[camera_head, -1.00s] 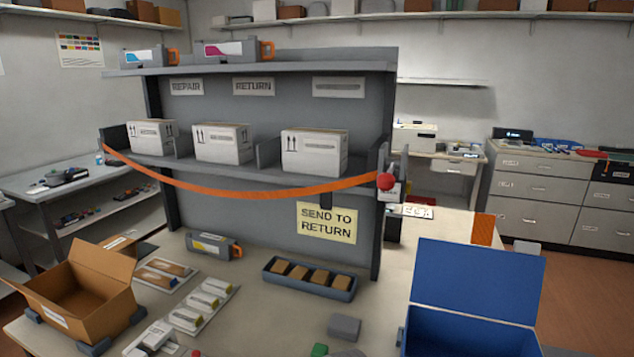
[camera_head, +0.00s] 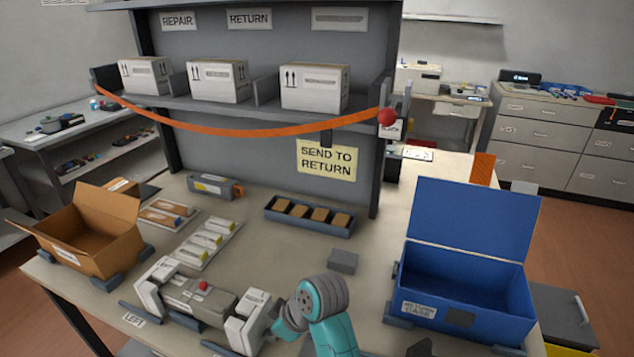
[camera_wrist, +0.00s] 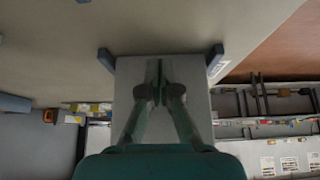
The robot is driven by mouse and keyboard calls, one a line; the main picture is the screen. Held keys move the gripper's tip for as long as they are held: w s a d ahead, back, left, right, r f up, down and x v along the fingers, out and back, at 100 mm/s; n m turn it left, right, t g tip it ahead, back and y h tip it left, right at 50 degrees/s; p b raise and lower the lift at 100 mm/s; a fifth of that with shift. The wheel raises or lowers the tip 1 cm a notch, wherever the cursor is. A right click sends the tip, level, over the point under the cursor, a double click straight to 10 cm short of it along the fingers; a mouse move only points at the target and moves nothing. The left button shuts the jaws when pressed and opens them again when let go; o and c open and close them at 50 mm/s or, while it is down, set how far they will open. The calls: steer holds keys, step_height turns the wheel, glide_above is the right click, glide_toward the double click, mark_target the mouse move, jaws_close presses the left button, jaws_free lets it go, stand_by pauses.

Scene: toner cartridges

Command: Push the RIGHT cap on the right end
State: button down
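A grey toner cartridge (camera_head: 197,298) with a red knob on top lies at the front of the bench. A white cap (camera_head: 152,283) stands at its left end. The right cap (camera_head: 247,322), also white, stands at its right end; I cannot tell how far it is seated. My teal arm is just right of this cap in the head view, where my fingers cannot be made out. In the wrist view, my gripper (camera_wrist: 158,85) has its fingers together, with nothing visible between them. They are in front of a pale grey face, probably the right cap, between two blue-grey brackets.
Blue-grey stops (camera_head: 140,313) flank the cartridge. An open blue box (camera_head: 462,285) stands to the right, an open cardboard box (camera_head: 92,240) to the left. A small grey block (camera_head: 343,261) and a tray of brown blocks (camera_head: 310,214) lie behind. An orange strap crosses the shelf.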

mark_target(256, 311)
steer(key=shift+w+a, duration=0.35)
steer(key=shift+a, duration=0.6)
steer(key=shift+w+a, duration=0.35)
steer(key=shift+a, duration=0.55)
steer(key=shift+w+a, duration=0.35)
steer(key=shift+a, duration=0.6)
steer(key=shift+w+a, duration=0.1)
steer(key=shift+a, duration=0.1)
steer(key=shift+d, duration=0.1)
steer(key=shift+s+d, duration=0.35)
steer(key=shift+d, duration=0.55)
steer(key=shift+s+d, duration=0.35)
steer(key=shift+d, duration=0.55)
steer(key=shift+r, duration=4)
